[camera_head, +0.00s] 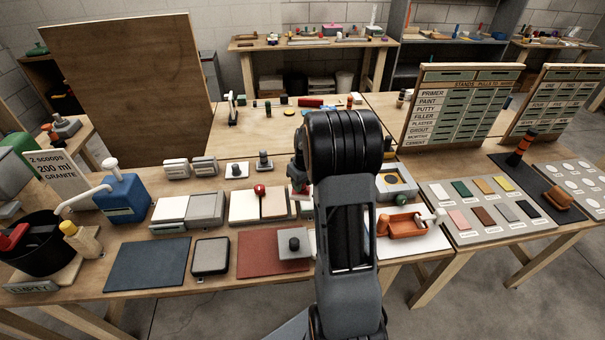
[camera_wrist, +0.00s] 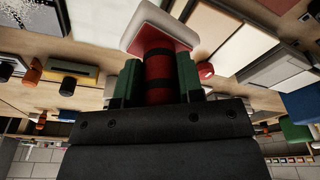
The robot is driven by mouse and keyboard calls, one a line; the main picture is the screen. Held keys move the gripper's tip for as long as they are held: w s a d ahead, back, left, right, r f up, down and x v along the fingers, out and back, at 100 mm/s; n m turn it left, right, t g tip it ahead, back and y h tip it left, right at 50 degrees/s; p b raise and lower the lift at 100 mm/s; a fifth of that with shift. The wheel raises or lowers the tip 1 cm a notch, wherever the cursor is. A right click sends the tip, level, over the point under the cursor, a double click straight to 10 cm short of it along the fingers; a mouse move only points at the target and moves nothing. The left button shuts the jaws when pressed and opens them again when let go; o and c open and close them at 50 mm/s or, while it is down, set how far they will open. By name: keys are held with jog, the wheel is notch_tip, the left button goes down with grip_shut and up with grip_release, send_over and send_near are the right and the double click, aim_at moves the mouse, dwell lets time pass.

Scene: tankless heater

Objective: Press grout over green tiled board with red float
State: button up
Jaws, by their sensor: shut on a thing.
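My gripper (camera_wrist: 158,88) is shut on the red float's handle (camera_wrist: 158,68), a red cylinder with black bands, between its two green fingers. The float's pale plate with a pink-red face (camera_wrist: 146,29) lies beyond the handle in the wrist view, over the worktable. In the head view my arm covers the middle of the table and hides most of the gripper and float. I cannot make out a green tiled board for certain. Pale panels (camera_head: 244,206) with a red knob (camera_head: 259,190) lie just left of my arm. Contact between float and any board cannot be told.
A blue jug (camera_head: 123,197) and black bucket (camera_head: 38,262) stand at the left. A dark mat (camera_head: 148,266), grey pad (camera_head: 210,257) and red mat (camera_head: 257,263) lie at the front. An orange tray (camera_head: 405,225) and sample board (camera_head: 463,228) are to the right.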

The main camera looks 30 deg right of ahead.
jog(key=shift+r+p, duration=0.55)
jog(key=shift+r, duration=0.65)
